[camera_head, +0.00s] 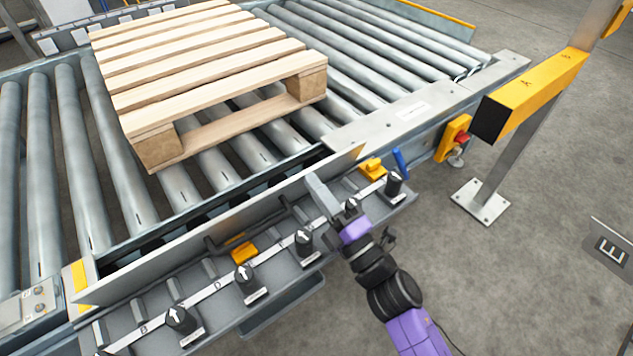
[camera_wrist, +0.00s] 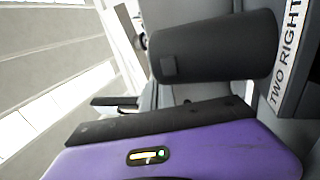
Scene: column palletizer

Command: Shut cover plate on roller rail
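The cover plate (camera_head: 190,236) is a long grey strip along the near side of the roller rail. It stands tilted up, with a dark gap between it and the roller ends and a dark bar handle (camera_head: 240,236) on its near face. My purple and black gripper (camera_head: 338,212) is at the plate's right part, above the knob panel. In the wrist view, dark finger parts (camera_wrist: 150,122) show beside a black knob (camera_wrist: 215,50) with a label reading "TWO RIGHT". Whether the fingers touch the plate or the knob, and how far apart they are, I cannot tell.
Several black knobs (camera_head: 247,284) line the panel below the plate. Yellow blocks (camera_head: 245,252) and a blue lever (camera_head: 401,162) stand among them. A wooden pallet (camera_head: 205,65) rests on the rollers (camera_head: 70,150).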

